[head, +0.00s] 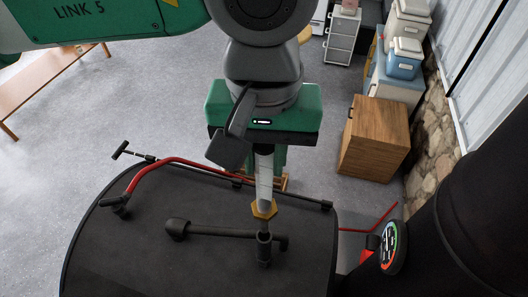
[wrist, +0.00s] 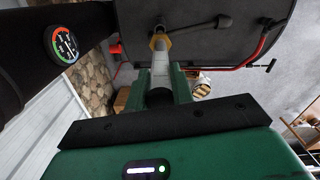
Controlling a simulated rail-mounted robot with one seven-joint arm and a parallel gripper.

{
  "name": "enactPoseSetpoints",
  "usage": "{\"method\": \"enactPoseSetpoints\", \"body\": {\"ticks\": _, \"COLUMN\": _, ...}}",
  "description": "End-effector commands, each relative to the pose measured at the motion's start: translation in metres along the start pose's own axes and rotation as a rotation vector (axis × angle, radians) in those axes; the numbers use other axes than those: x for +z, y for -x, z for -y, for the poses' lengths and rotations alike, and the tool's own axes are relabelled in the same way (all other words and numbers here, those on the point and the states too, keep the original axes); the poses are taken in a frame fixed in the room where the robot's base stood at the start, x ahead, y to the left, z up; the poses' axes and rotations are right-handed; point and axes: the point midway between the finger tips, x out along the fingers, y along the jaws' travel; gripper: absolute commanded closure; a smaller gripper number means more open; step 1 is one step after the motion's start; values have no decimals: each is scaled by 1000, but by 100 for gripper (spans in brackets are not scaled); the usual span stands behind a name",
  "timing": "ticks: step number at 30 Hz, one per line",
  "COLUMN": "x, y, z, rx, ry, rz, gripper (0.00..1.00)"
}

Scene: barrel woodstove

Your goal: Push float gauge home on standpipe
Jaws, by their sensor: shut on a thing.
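The float gauge is a pale grey tube (head: 264,180) with a brass hex nut (head: 263,208) at its lower end. My gripper (head: 264,150) is shut on its upper part and holds it about upright above the stove. The standpipe (head: 264,248) is a short dark pipe on the barrel top. A thin stem below the nut lines up with the standpipe's mouth; I cannot tell how deep it sits. The nut is clear of the pipe's rim. In the wrist view the tube (wrist: 161,65) runs out between green fingers, with the nut (wrist: 159,42) at its far end.
The black barrel stove (head: 130,245) fills the lower view. A dark side pipe (head: 210,230) and a red bent handle (head: 180,163) lie near the standpipe. A round dial (head: 393,247) and a thick black flue (head: 480,220) stand right. A wooden cabinet (head: 375,138) is behind.

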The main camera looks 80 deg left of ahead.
Motion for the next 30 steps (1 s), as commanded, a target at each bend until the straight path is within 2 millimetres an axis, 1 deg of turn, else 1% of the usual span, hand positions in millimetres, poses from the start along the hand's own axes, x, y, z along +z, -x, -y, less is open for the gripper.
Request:
{"method": "enactPoseSetpoints", "body": {"ticks": 1, "x": 0, "y": -6, "z": 0, "rx": -1, "ry": 1, "rz": -1, "gripper": 100}}
{"method": "enactPoseSetpoints", "body": {"ticks": 6, "x": 0, "y": -16, "z": 0, "rx": 0, "ry": 1, "rz": 0, "gripper": 100}}
{"method": "enactPoseSetpoints", "body": {"ticks": 7, "x": 0, "y": -12, "z": 0, "rx": 1, "ry": 1, "rz": 0, "gripper": 100}}
{"method": "enactPoseSetpoints", "body": {"ticks": 12, "x": 0, "y": -12, "z": 0, "rx": 1, "ry": 1, "rz": 0, "gripper": 100}}
{"method": "enactPoseSetpoints", "body": {"ticks": 21, "x": 2, "y": -17, "z": 0, "rx": 1, "ry": -1, "rz": 1, "gripper": 100}}
{"method": "enactPoseSetpoints", "body": {"ticks": 30, "x": 2, "y": -17, "z": 0, "rx": 0, "ry": 1, "rz": 0, "gripper": 100}}
